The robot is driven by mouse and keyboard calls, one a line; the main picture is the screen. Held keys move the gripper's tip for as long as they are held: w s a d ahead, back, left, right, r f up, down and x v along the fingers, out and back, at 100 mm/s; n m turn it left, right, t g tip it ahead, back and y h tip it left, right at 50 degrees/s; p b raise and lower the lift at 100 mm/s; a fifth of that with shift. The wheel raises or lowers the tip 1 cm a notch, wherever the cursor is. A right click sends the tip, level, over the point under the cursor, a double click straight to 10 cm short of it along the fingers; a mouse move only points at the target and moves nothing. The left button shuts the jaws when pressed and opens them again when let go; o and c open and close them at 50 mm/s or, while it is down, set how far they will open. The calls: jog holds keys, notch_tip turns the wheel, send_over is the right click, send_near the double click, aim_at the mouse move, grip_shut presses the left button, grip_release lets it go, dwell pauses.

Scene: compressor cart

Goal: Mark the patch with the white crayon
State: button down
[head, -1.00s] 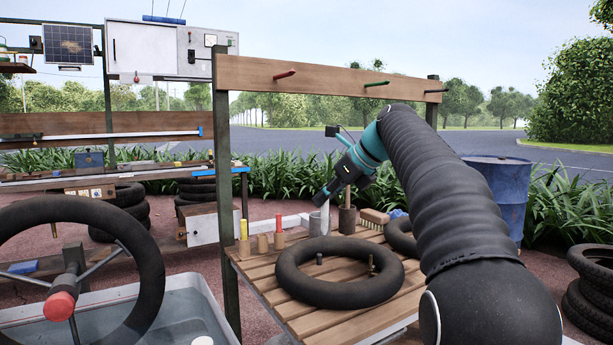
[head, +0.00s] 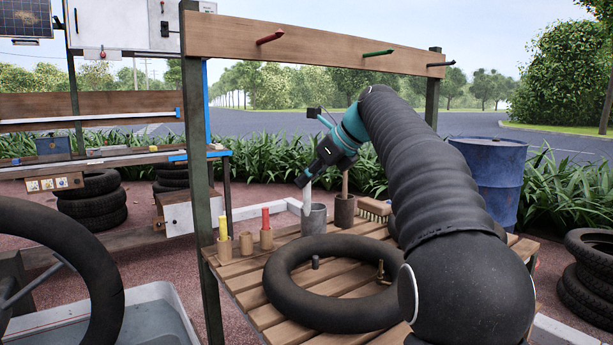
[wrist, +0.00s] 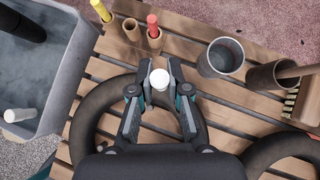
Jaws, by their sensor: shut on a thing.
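My gripper (wrist: 160,70) is shut on a white crayon (wrist: 160,80), seen end-on between the fingers in the wrist view. In the head view my gripper (head: 303,180) is over the slatted bench, and the pale crayon (head: 307,196) hangs below it, in line with the metal cup. A black inner tube (head: 283,303) lies flat on the bench; in the wrist view the tube (wrist: 86,120) passes below my gripper and is partly hidden by it. I cannot make out a patch on it.
A yellow crayon (wrist: 101,10) and a red crayon (wrist: 152,25) stand in wooden holders, with an empty holder (wrist: 131,28) between them. The metal cup (wrist: 222,57), a dark pot (wrist: 272,76) and a brush (head: 374,209) stand near the far edge. A water tub (wrist: 68,75) is at left.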

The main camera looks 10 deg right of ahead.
aim_at(308, 199)
jog(key=shift+f+b, duration=1.95)
jog(key=shift+f, duration=0.1)
jog(key=shift+f, duration=0.6)
jog(key=shift+s+a+p, duration=0.25)
jog(key=shift+a+p, duration=0.25)
jog(key=shift+p, duration=0.15)
jog(key=shift+s+a+p, duration=0.2)
jog(key=shift+a+p, duration=0.3)
jog(key=shift+p, duration=0.15)
jog(key=shift+w+d+r+p, duration=0.1)
jog(key=shift+d+p, duration=0.1)
jog(key=shift+p, duration=0.3)
jog(key=shift+w+d+p, duration=0.2)
jog(key=shift+d+p, duration=0.35)
jog(key=shift+p, duration=0.5)
dwell(0.5)
jog(key=shift+w+d, duration=0.15)
jog(key=shift+d, duration=0.1)
jog(key=shift+s+a, duration=0.25)
jog(key=shift+a, duration=0.25)
jog(key=shift+s+a, duration=0.2)
jog(key=shift+a, duration=0.3)
dwell(0.8)
